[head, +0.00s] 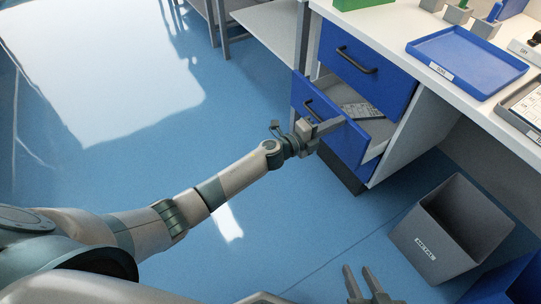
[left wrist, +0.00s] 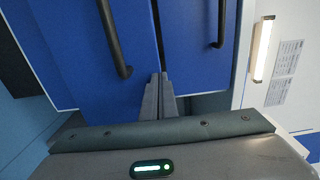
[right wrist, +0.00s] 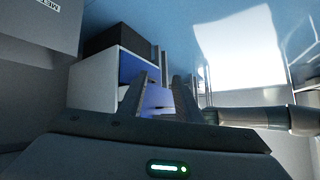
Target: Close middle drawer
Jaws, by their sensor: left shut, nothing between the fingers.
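The middle drawer (head: 301,92) has a blue front with a dark handle (head: 318,112). It is pulled out of the white cabinet, and a grey keypad-like item (head: 361,110) lies inside. My left gripper (head: 338,124) is shut and empty at the outer face of this front; whether it touches is unclear. In the left wrist view its fingertips (left wrist: 157,80) are together, near the gap between two blue fronts with dark handles. My right gripper (head: 362,274) is open and empty, low at the bottom of the head view, away from the drawer. Its spread fingers also show in the right wrist view (right wrist: 167,85).
The top drawer (head: 350,42) is shut above the middle one. A blue tray (head: 465,62) sits on the white counter. A grey bin (head: 452,232) stands on the floor right of the cabinet. The blue floor left of the drawers is open.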

